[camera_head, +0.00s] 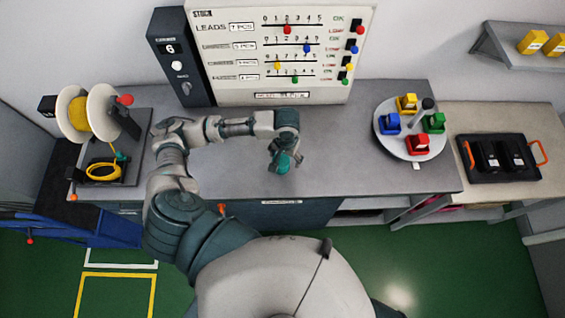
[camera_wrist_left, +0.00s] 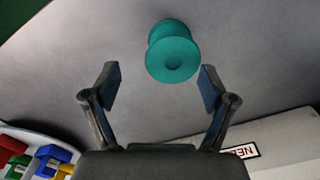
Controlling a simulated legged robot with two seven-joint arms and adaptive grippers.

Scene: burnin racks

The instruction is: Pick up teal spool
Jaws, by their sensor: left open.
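The teal spool (camera_wrist_left: 172,50) has a round flanged end and a narrower waist. In the left wrist view it is in front of my left gripper (camera_wrist_left: 160,77), just beyond the fingertips and slightly right of the middle between them. The fingers are spread open and do not touch it. In the head view the teal spool (camera_head: 283,162) is over the grey bench, partly hidden by my left gripper (camera_head: 287,157), which reaches down around it from above. My right gripper is not in view.
A panel with coloured sliders (camera_head: 285,50) stands at the bench back. A round tray (camera_head: 390,147) with several coloured blocks stands to the right, beside a black tray (camera_head: 470,165). A yellow reel (camera_head: 80,114) is at the left. The bench (camera_head: 345,165) around the spool is clear.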

